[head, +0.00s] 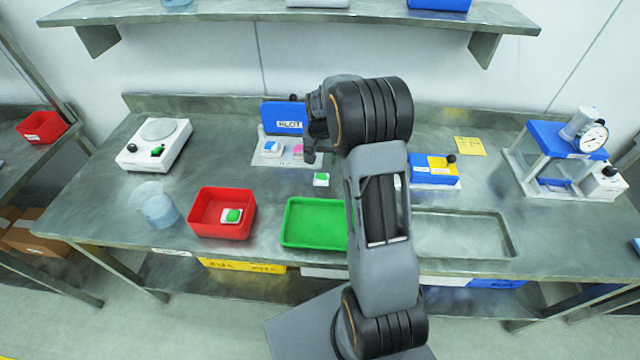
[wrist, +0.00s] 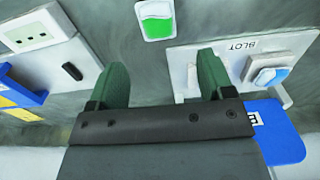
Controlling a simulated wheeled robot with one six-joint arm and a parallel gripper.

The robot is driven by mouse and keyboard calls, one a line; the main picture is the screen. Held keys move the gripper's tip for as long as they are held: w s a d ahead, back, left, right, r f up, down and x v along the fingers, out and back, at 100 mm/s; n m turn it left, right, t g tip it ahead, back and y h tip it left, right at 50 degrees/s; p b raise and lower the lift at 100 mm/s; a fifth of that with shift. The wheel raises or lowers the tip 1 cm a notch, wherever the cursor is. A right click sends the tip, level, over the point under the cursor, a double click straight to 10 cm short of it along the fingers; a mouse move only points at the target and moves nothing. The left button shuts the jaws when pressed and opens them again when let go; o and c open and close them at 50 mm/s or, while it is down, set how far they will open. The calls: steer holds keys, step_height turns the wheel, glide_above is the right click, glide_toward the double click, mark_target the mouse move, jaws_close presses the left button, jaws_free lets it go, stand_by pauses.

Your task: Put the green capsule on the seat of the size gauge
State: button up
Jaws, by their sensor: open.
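A green piece on a white base (head: 321,179) lies on the bench just in front of my gripper (head: 314,150); it also shows in the wrist view (wrist: 158,20), beyond the fingertips and apart from them. A second, rounder green piece on a white base (head: 232,215) lies in the red bin. I cannot tell which is the named capsule. My gripper is open and empty, its two dark green fingers apart (wrist: 162,75). A stand with a round dial (head: 592,138) at the far right looks like the size gauge; its seat is not clear.
A plate marked BLOT (wrist: 292,45) with a blue-and-white piece is beside my gripper. A red bin (head: 205,192) and green tray (head: 297,243) stand in front. A blue-and-yellow device (head: 425,178) is to the right. A metal tray (head: 470,258) looks empty.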

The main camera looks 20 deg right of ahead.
mark_target(321, 177)
steer(key=f+b, duration=0.1)
steer(key=f, duration=0.2)
steer(key=f+b, duration=0.2)
steer(key=f, duration=0.1)
steer(key=f+b, duration=0.2)
steer(key=f, duration=0.1)
steer(key=shift+s, duration=0.25)
steer(key=shift+r, duration=0.1)
steer(key=c, duration=1.1)
steer(key=shift+o, duration=0.2)
steer(key=shift+r, duration=0.15)
